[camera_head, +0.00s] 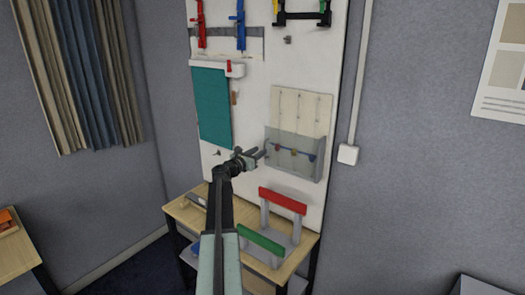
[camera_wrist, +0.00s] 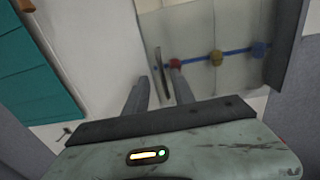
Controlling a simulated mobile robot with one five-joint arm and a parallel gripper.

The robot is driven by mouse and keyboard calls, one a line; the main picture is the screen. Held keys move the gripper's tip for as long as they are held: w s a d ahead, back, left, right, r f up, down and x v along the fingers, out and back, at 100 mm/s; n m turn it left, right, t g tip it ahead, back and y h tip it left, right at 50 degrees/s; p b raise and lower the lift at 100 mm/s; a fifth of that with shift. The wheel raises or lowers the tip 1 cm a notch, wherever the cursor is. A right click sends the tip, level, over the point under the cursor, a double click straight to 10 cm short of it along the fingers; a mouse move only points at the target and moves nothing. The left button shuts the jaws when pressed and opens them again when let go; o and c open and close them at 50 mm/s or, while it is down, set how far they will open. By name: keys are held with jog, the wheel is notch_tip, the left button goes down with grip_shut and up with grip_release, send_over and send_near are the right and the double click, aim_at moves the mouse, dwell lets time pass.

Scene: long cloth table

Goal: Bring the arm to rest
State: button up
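My arm reaches up from the bottom of the head view, over the wooden bench, toward the white tool board. My gripper (camera_head: 260,153) is in front of the board, close to the left edge of a clear-fronted holder (camera_head: 290,157). In the wrist view the two fingers of my gripper (camera_wrist: 159,72) stand apart with a gap between them, and I see nothing held. The holder (camera_wrist: 215,80) lies beyond the fingertips, with a blue strip and red, yellow and blue round pieces. I cannot tell whether a finger touches it.
The white board (camera_head: 250,100) carries a teal panel (camera_head: 212,107) and clamps at its top. Below, the wooden bench (camera_head: 183,212) bears a rack with a red bar (camera_head: 282,200) and a green bar (camera_head: 260,241). Another table (camera_head: 22,250) stands at left.

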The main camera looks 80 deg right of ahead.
jog(key=v, duration=0.4)
jog(key=shift+a, duration=0.15)
